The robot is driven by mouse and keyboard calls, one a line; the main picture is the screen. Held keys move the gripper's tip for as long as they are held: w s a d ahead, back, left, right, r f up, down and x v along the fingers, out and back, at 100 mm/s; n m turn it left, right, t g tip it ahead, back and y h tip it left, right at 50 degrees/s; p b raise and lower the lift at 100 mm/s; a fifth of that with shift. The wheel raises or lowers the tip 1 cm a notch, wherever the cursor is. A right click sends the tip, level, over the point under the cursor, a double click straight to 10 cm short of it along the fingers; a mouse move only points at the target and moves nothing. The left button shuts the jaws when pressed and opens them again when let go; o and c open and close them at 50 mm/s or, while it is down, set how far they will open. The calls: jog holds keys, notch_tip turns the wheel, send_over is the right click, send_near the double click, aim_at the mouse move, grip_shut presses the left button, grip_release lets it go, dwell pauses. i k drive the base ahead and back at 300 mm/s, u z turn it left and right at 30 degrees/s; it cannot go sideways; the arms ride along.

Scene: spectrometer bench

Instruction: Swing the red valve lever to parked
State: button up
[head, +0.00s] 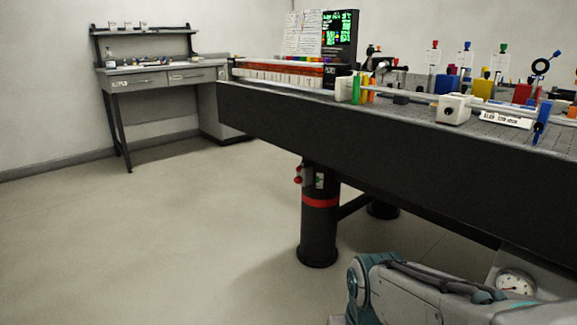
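A small red part (298,174), which looks like the red valve lever, sticks out from the left side of the black bench leg (318,231). It is small in the head view, and I cannot tell which position it is in. A small pale label with green (319,181) is on the leg just right of it. Links of my arm show at the bottom right, well below and right of the lever. My gripper is not in view.
The dark optical bench (380,140) fills the right side, its top crowded with coloured optics mounts. A round pressure gauge (515,284) is at lower right. A grey side desk (160,80) stands against the back wall. The floor (150,230) at left is clear.

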aim_at(298, 168)
jog(key=z, duration=0.1)
jog(key=i, duration=0.9)
jog(key=u, duration=0.65)
